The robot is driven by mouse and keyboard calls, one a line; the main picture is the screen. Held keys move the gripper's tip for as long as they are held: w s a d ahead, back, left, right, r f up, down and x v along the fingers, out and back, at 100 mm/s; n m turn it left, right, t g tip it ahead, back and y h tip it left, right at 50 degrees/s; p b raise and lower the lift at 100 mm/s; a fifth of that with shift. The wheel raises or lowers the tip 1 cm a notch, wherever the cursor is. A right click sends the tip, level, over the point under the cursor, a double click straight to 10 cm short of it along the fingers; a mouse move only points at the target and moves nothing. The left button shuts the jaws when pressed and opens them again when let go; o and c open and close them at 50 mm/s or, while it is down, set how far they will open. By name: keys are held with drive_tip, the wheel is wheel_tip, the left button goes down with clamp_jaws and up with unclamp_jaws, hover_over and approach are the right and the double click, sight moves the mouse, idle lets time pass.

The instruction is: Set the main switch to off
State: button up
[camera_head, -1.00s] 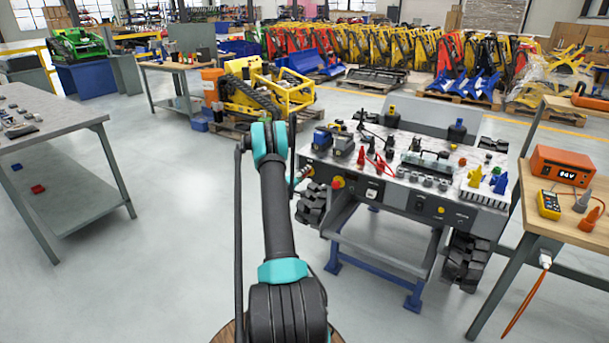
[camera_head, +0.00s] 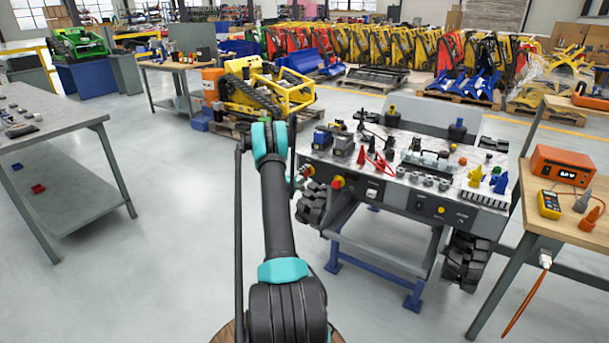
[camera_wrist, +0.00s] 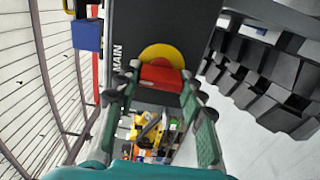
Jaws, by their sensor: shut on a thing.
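The main switch (camera_wrist: 162,54) is a red handle on a yellow round plate, set on a dark panel with the word MAIN beside it. In the wrist view, the red handle lies crosswise between the fingers of my gripper (camera_wrist: 160,88). The green-sided fingers are shut on it, one at each end, and partly hide it. In the head view, my gripper (camera_head: 298,178) is at the left end of the carrier's control panel (camera_head: 400,195), and the switch there is small and partly covered.
A red and yellow knob (camera_head: 337,183) is on the panel just right of my gripper. Black tracks (camera_head: 312,203) are below it. A blue block (camera_wrist: 88,36) is near the switch in the wrist view. An orange meter box (camera_head: 561,166) stands on the right bench. The floor at left is clear.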

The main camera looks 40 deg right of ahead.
drive_tip(key=shift+a, duration=0.1)
drive_tip(key=o, duration=1.2)
drive_tip(key=shift+c, duration=0.2)
drive_tip(key=v, duration=0.7)
drive_tip(key=shift+a, duration=0.2)
